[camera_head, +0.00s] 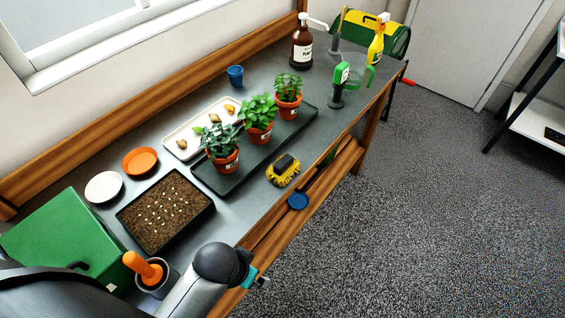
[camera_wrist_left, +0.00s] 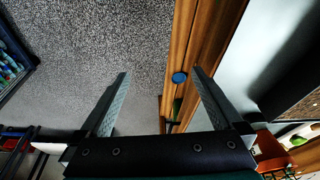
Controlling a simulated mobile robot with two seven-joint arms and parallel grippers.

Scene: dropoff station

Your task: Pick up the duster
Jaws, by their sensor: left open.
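The duster (camera_head: 283,171), a shaggy yellow pad with a dark block-shaped grip on top, lies on the grey bench top near its front edge. I do not make it out in the left wrist view. My left arm comes in at the bottom of the head view, and its hand is off the bench's front edge, nearer to me than the duster and well apart from it. In the left wrist view my left gripper (camera_wrist_left: 161,73) is open, with nothing between its fingers. My right gripper is not in view.
Potted plants (camera_head: 258,119) on a black tray stand behind the duster. A soil-filled seed tray (camera_head: 205,222) is left of it. A blue disc (camera_head: 298,201) sits at the wooden front rail; it shows in the wrist view (camera_wrist_left: 179,77). Open carpet (camera_head: 400,230) lies right.

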